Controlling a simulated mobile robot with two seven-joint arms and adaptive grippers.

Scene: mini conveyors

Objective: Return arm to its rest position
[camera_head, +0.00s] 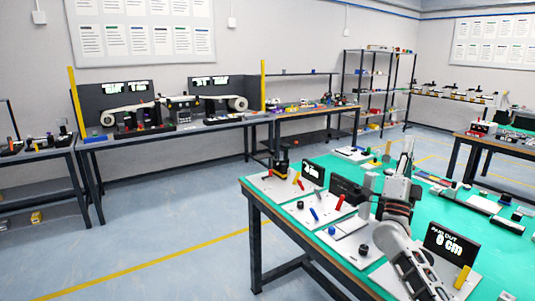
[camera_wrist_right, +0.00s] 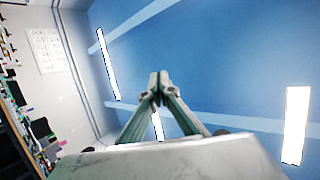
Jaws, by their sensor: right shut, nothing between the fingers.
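My right arm (camera_head: 410,262) reaches in from the bottom right of the head view, over the green-topped table (camera_head: 498,262). My right gripper (camera_head: 408,145) points upward above the table and holds nothing. In the right wrist view its two fingers (camera_wrist_right: 158,88) meet at the tips, with the ceiling behind them. My left gripper does not show in either view. The arm hides part of the table behind it.
A second black display (camera_head: 313,172) and white plates with small coloured parts lie left of the arm. Blue floor (camera_head: 190,240) is clear left of the table.

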